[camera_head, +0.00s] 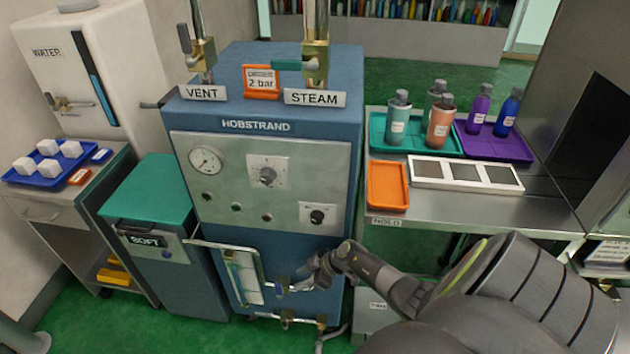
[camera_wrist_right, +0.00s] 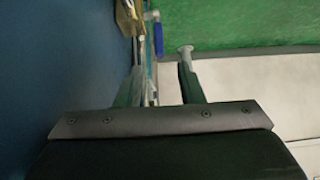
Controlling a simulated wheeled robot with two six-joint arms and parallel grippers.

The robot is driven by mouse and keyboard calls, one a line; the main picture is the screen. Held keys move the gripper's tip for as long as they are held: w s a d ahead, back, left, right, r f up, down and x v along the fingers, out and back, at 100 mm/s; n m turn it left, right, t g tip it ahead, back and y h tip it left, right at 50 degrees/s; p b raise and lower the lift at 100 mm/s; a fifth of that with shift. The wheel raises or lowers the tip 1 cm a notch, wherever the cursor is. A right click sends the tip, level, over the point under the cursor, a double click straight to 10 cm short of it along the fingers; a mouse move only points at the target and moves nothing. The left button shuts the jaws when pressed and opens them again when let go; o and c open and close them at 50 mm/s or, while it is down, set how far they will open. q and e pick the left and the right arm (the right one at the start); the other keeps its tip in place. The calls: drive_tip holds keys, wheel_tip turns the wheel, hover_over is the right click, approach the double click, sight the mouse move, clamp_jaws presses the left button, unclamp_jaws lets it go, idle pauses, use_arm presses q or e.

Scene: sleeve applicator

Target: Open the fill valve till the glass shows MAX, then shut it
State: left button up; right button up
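The blue boiler (camera_head: 276,228) carries a framed gauge glass (camera_head: 244,277) low on its front. Its level and any MAX mark are too small to read. A small valve with a blue handle (camera_head: 300,287) sits just right of the glass; I cannot tell whether it is open. My right gripper (camera_head: 306,276) is low at the boiler front, close to this handle. In the right wrist view, the two fingers (camera_wrist_right: 162,82) stand apart, with the blue handle (camera_wrist_right: 158,38) beyond their tips and thin pipework near the left finger. Contact is not clear. My left gripper is not in view.
A brass valve and pipe (camera_head: 286,319) run below the glass. The white WATER tank (camera_head: 72,55) and SOFT bin (camera_head: 153,240) stand left. A steel bench (camera_head: 470,208) with trays and bottles stands right, above my right arm. Green floor lies around.

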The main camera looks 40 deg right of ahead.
drive_tip(key=p+v, duration=0.1)
drive_tip(key=v, duration=0.4)
drive_tip(key=shift+s, duration=0.15)
drive_tip(key=shift+a, duration=0.1)
